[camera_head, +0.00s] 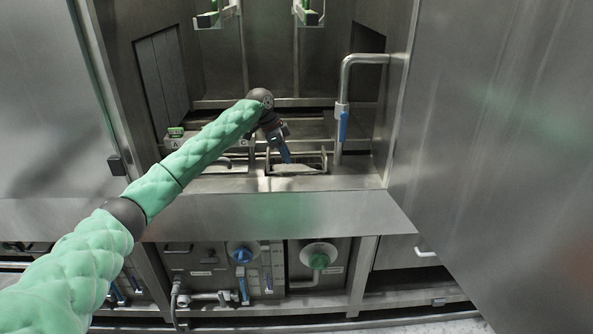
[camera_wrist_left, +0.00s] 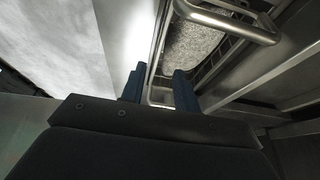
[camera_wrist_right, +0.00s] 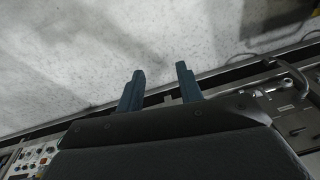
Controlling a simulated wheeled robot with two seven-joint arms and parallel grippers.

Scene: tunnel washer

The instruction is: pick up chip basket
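The chip basket (camera_head: 297,168) is a shallow metal tray with a raised bar handle, sitting in the open bay of the washer. In the left wrist view the basket (camera_wrist_left: 192,52) shows grey, grainy contents, and its handle (camera_wrist_left: 232,26) crosses at the upper right. My left gripper (camera_head: 286,152) points down at the basket's back left part. Its blue fingers (camera_wrist_left: 158,88) are apart, with the basket's near end beyond and between them; I cannot tell if they touch it. My right gripper (camera_wrist_right: 160,88) is open and empty, out of the head view.
A large steel panel (camera_head: 500,150) fills the right side. Pale floor (camera_wrist_right: 100,50) lies beyond my right gripper.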

